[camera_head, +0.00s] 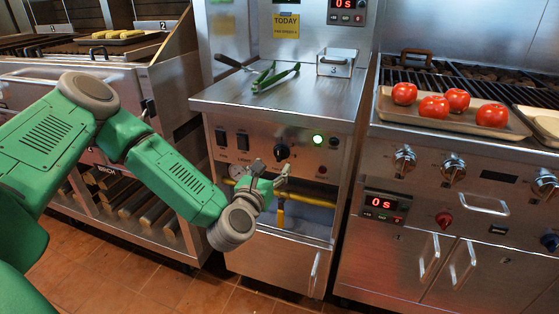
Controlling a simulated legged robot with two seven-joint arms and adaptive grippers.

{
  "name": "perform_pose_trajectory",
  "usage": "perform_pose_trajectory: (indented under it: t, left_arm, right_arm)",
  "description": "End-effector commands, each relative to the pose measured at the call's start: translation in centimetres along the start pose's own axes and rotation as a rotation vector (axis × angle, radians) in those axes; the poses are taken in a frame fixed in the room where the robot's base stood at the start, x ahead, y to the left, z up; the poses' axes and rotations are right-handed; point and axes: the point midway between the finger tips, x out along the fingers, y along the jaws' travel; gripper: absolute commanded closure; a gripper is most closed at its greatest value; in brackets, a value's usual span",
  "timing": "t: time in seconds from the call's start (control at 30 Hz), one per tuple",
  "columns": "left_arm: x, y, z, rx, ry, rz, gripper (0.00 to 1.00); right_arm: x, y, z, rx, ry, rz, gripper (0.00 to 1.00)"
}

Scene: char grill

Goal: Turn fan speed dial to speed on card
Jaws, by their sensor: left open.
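A black dial (281,152) is on the front panel of the middle steel cabinet. Its pointer setting is too small to read. A yellow card (286,25) on the back panel above reads "TODAY" with a smaller line about fan speed; its number is not clear. My left gripper (271,173) is open and empty in front of the panel, just below and slightly left of the dial. It appears apart from the dial, though the depth gap is hard to judge. My right gripper is not in view.
Two rocker switches (231,139) and a lit green button (318,139) flank the dial. Green-handled tongs (273,77) and a metal container (337,63) lie on the cabinet top. A tray (455,123) with several tomatoes is on the right grill. A yellow pipe (308,199) runs below the panel.

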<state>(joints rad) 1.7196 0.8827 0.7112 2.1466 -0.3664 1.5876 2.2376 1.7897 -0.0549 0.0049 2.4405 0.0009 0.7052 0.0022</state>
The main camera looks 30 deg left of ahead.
Motion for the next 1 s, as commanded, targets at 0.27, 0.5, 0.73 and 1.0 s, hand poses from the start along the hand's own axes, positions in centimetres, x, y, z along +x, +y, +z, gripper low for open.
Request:
perform_pose_trajectory:
  t: [0.27,0.5,0.73,1.0]
  left_arm:
    - [4.3,0.0,-0.1,0.001,-0.001,0.0,0.45]
    - [5.2,0.0,0.0,0.0,0.001,-0.002,0.45]
    - [5.2,0.0,0.0,0.001,0.001,-0.001,0.59]
    - [5.2,0.0,0.0,0.002,0.001,-0.001,0.94]
  right_arm:
    - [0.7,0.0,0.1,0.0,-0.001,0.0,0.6]
    - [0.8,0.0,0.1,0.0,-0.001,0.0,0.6]
    - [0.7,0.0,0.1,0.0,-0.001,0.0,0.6]
    - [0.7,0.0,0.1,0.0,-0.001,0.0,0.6]
